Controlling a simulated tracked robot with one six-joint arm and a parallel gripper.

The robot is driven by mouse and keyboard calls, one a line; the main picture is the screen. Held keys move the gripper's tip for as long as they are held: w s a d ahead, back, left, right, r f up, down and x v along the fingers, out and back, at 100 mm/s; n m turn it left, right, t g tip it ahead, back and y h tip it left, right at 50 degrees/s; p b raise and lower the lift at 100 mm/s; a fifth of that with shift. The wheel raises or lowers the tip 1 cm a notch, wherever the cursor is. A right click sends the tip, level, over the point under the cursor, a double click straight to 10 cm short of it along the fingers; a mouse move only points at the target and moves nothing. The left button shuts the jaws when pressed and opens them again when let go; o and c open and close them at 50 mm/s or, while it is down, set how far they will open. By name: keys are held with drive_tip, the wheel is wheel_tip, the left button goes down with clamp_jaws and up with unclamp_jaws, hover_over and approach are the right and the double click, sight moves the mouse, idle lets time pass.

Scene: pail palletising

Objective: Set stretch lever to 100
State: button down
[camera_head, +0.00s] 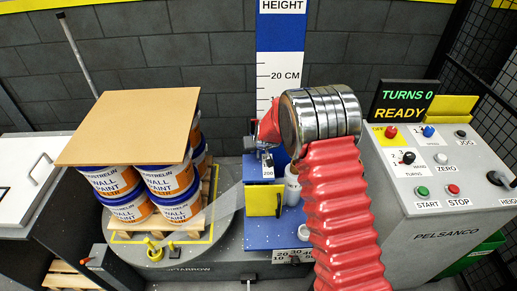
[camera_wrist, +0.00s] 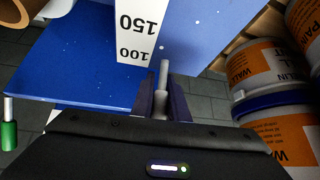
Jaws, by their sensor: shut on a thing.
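The stretch lever, a short grey metal pin (camera_wrist: 164,70), stands between the two dark fingers of my gripper (camera_wrist: 162,92) in the wrist view. My gripper is shut on it. A white scale (camera_wrist: 136,38) on a blue panel (camera_wrist: 72,60) shows 150 and 100, upside down in this view. The lever is beside the 100 end of the scale; its exact reading is hard to tell. In the head view a 200 label (camera_head: 267,160) shows on the blue machine, while my red arm hides much of the area around it and my fingers are not clear there.
Stacked wall paint pails (camera_head: 171,181) under a brown sheet (camera_head: 130,127) stand on a turntable at left; pails (camera_wrist: 270,73) also appear at right in the wrist view. A control panel (camera_head: 436,165) stands at right, its display (camera_head: 406,102) reading TURNS 0 READY. A tall height scale (camera_head: 280,75) rises behind.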

idle(0.3)
drive_tip(key=c, duration=1.7)
unclamp_jaws()
drive_tip(key=shift+v, duration=6.85)
drive_tip(key=shift+s, duration=0.1)
drive_tip(key=shift+c, duration=0.5)
